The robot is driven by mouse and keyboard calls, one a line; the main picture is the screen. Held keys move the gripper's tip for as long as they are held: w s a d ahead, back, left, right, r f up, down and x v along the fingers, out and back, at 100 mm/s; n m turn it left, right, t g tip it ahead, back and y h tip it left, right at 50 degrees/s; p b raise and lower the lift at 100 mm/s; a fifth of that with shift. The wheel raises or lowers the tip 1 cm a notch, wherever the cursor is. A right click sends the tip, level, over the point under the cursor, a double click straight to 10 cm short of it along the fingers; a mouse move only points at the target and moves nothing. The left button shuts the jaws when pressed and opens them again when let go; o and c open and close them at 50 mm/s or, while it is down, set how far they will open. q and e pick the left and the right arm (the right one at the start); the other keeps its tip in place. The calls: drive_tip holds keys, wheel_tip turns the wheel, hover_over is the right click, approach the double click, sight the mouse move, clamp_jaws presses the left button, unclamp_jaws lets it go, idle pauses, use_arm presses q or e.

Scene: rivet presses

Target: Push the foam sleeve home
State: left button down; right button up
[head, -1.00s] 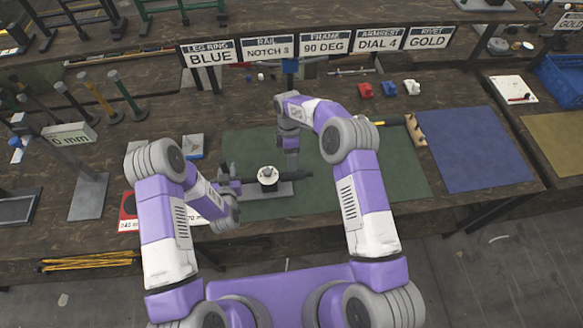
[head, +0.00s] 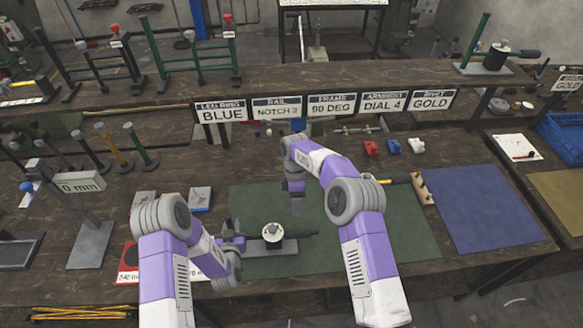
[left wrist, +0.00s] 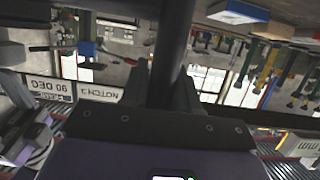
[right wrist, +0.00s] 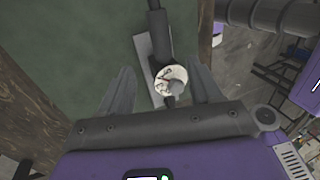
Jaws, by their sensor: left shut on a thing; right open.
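A dark foam sleeve (head: 254,236) lies level at the left side of a fixture with a round white top (head: 273,232) on a grey base plate (head: 270,249). My left gripper (head: 236,243) is shut on the sleeve. The left wrist view shows the dark cylinder (left wrist: 173,45) between its fingers. A dark rod (head: 303,234) sticks out on the fixture's right. My right gripper (head: 297,208) is open and empty, above and behind the fixture. In the right wrist view the white top (right wrist: 171,82) shows between its spread fingers. How far the sleeve is on is unclear.
The fixture stands on a green mat (head: 385,225); a blue mat (head: 478,150) is to its right. Signs (head: 331,105) hang from the shelf behind. Red, blue and white small parts (head: 393,146) lie at the back. A 0 mm gauge stand (head: 82,184) is at left.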

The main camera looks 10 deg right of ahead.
use_arm(q)
drive_tip(key=c, duration=0.8)
unclamp_jaws()
drive_tip(key=shift+o, duration=0.2)
drive_tip(key=v, duration=1.2)
